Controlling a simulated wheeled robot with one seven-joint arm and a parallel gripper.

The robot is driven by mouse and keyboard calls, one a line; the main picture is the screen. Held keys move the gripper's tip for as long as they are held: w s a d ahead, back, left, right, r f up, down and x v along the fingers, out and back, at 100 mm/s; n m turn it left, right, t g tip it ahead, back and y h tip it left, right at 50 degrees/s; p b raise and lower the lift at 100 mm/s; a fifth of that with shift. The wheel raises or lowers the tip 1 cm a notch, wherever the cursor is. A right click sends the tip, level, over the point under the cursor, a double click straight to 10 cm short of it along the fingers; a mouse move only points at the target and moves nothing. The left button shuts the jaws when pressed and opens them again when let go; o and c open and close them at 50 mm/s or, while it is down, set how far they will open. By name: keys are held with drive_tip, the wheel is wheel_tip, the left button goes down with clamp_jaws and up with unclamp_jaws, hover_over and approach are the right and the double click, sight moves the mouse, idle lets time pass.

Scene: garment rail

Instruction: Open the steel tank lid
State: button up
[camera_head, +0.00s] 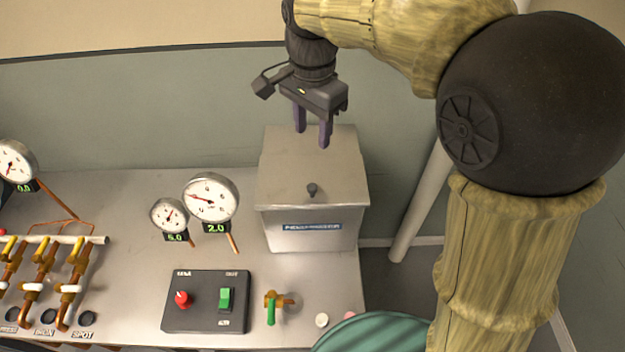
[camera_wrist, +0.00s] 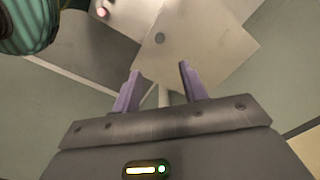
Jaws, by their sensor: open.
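The steel tank (camera_head: 315,232) is a grey metal box at the right end of the bench, with a dark label on its front. Its flat lid (camera_head: 290,165) is shut and carries a small dark knob (camera_head: 312,190) near the front edge. My gripper (camera_head: 312,140) is open and empty, its two purple fingers pointing down above the back part of the lid, apart from the knob. In the wrist view the open fingers (camera_wrist: 157,88) frame part of the pale lid (camera_wrist: 195,55), and the knob (camera_wrist: 160,38) shows beyond them.
Two dial gauges (camera_head: 210,197) stand left of the tank. A dark control box (camera_head: 207,302) with a red knob and green switch and a green-handled valve (camera_head: 271,308) are in front. Copper piping (camera_head: 45,275) is at left. A green round object (camera_head: 375,335) and a pale pipe (camera_head: 422,205) are at right.

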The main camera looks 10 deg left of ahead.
sight(312, 186)
wheel_tip(312, 186, down, 16)
drive_tip(key=shift+r+p, duration=0.15)
drive_tip(key=shift+p, duration=0.9)
clamp_jaws()
